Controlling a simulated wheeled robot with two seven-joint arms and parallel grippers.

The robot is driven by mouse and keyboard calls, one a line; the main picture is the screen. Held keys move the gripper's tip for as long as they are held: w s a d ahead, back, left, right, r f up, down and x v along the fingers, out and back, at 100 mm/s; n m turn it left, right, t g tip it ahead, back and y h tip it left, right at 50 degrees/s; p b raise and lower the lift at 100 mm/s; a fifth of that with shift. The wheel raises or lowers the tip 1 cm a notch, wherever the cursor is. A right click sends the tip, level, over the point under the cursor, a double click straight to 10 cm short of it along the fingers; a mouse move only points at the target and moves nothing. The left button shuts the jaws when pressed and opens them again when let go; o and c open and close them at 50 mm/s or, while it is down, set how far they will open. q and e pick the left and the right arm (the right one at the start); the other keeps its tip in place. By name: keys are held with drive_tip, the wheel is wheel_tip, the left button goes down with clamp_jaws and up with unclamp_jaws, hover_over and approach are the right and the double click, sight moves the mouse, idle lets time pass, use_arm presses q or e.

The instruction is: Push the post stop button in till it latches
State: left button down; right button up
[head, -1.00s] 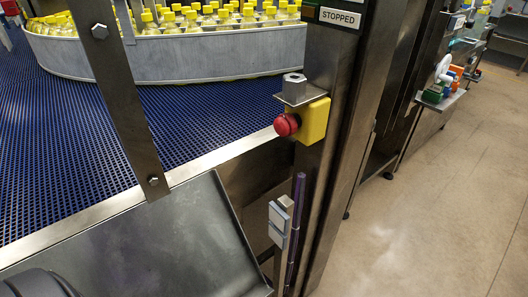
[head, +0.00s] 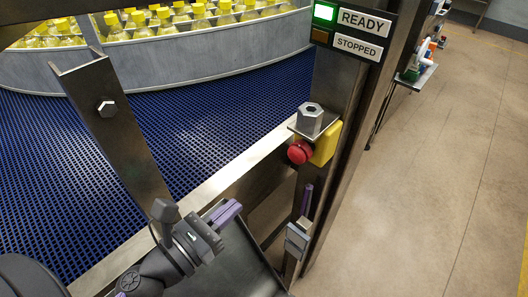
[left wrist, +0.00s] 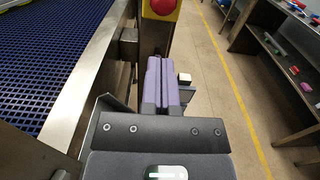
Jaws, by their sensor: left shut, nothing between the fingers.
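The post stop button (head: 301,152) is a red mushroom head on a yellow box (head: 326,146), fixed to the steel post under a small bracket. It also shows at the top edge of the left wrist view (left wrist: 162,5). My left gripper (head: 235,209) is shut and empty, its purple fingers pointing right, below and left of the button and apart from it. In the left wrist view the shut fingers (left wrist: 161,82) lie below the button. I cannot tell how deep the button sits. My right gripper is not in view.
A metal bracket with a large hex nut (head: 311,117) juts out just above the button. A grey block (head: 297,238) sits lower on the post. A steel upright (head: 115,115) stands left, before the blue conveyor (head: 200,130).

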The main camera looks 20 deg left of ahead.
use_arm(q)
drive_tip(key=p, duration=0.3)
approach(294, 158)
drive_tip(key=p+x, duration=0.1)
drive_tip(key=x, duration=0.6)
drive_tip(key=shift+w, duration=0.25)
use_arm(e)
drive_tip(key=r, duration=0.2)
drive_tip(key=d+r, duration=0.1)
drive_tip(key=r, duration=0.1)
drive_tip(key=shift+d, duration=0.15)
